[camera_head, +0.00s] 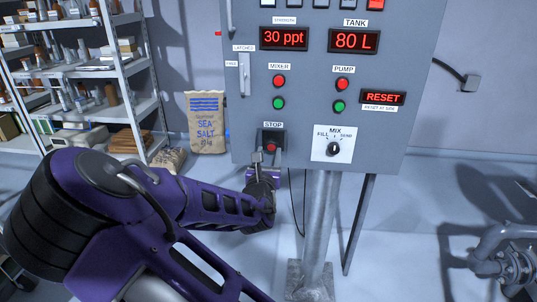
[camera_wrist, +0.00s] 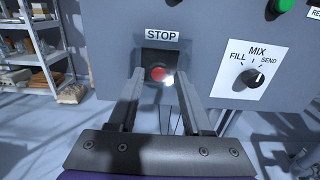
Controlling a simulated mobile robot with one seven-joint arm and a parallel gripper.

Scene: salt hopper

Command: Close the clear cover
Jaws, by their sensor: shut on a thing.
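The red STOP button (camera_wrist: 158,73) sits in a dark recess under the STOP label, low on the grey control panel. It also shows in the head view (camera_head: 271,147). The clear cover (camera_wrist: 168,79) is hard to make out; a faint see-through sheen and a bright glint show in front of the button, between my fingertips. Its exact angle cannot be told. My gripper (camera_wrist: 160,80) is at the button, one finger on each side, shut on the cover. In the head view my gripper (camera_head: 267,160) reaches up to the panel's lower edge, partly hiding the recess.
The MIX knob (camera_head: 333,148) is right of the STOP button. Mixer and pump buttons sit above, with a latches slot (camera_head: 244,75) at upper left. A support post (camera_head: 322,230) stands below the panel. A sea salt sack (camera_head: 207,122) and shelving (camera_head: 85,75) are left.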

